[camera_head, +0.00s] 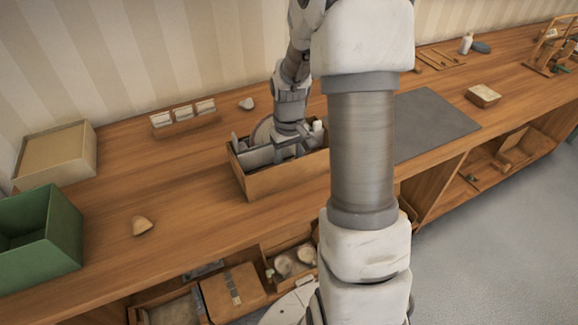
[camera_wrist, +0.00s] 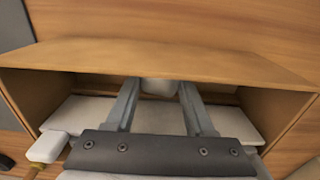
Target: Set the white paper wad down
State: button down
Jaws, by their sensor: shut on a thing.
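My gripper (camera_wrist: 158,95) points down into an open wooden box (camera_head: 258,186) on the bench. In the wrist view its two fingers are closed on a small white lump, the white paper wad (camera_wrist: 158,88). The wad is near the box's wall (camera_wrist: 170,60). I cannot tell whether it touches the box floor. In the head view my gripper (camera_head: 292,147) is inside the box and the wad between the fingers cannot be made out.
White slabs (camera_wrist: 76,112) lie in the box beside my fingers, and a white-headed piece (camera_wrist: 48,147) is at lower left. A grey mat (camera_head: 430,122) lies right of the box. A green bin (camera_head: 62,225) stands at left.

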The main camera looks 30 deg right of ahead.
jog(key=shift+f, duration=0.35)
jog(key=shift+f, duration=0.15)
jog(key=shift+c, duration=1.3)
grip_release()
